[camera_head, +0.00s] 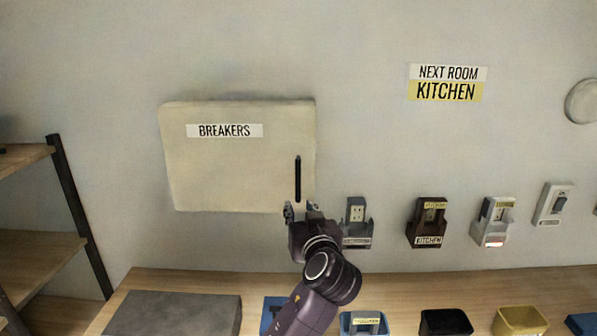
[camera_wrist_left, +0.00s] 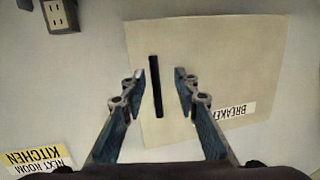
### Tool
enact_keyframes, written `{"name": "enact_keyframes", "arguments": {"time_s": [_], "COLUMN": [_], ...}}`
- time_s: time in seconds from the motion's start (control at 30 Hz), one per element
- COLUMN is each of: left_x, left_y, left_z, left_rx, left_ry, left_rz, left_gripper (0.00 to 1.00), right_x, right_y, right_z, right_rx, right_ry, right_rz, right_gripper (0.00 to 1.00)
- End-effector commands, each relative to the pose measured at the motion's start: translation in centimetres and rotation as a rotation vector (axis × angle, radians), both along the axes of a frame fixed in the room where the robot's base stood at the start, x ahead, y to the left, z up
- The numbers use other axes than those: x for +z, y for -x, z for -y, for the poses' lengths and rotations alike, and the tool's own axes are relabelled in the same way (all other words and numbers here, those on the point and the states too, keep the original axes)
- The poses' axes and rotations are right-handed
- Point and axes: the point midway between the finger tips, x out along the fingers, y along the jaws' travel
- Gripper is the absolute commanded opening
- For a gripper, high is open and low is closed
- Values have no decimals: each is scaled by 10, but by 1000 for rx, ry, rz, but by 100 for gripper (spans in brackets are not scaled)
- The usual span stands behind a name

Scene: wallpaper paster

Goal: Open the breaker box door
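The cream breaker box door (camera_head: 235,165) is shut on the wall, with a "BREAKERS" label near its top. Its thin black vertical handle (camera_head: 297,180) is at the door's right side. My left gripper (camera_head: 302,208) is just below the handle in the head view, near the door's lower right corner. In the left wrist view, the handle (camera_wrist_left: 156,88) appears between the two open fingers, closer to the left one, and the door (camera_wrist_left: 225,60) lies behind. I see no contact between fingers and handle. My right gripper is not in view.
Wall sockets and switches, including a grey one (camera_head: 356,212) and a dark one (camera_head: 428,220), are right of the box. Below is a wooden table (camera_head: 255,282) with a grey slab (camera_head: 175,313) and small bins (camera_head: 520,320). A shelf (camera_head: 35,245) stands left. The wall left of the box is bare.

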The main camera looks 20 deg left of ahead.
Motion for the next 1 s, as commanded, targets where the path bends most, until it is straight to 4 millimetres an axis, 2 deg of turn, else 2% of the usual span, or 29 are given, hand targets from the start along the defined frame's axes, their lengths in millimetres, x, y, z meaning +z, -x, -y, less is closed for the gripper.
{"name": "enact_keyframes", "arguments": {"time_s": [0.03,0.1,0.2,0.37,0.7,1.0], "left_x": [24,45,60,65,64,61], "left_y": [-6,-10,-14,-28,-71,-82], "left_z": [4,6,8,0,-24,-29], "left_rx": [7,15,21,23,21,20], "left_ry": [-9,-16,-21,-26,-25,-22], "left_rz": [49,95,128,132,130,129], "left_gripper": [28,28,28,28,28,28], "right_x": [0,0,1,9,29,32], "right_y": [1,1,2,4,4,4], "right_z": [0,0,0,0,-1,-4], "right_rx": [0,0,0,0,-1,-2], "right_ry": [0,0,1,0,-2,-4], "right_rz": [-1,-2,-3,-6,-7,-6], "right_gripper": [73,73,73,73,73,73]}}
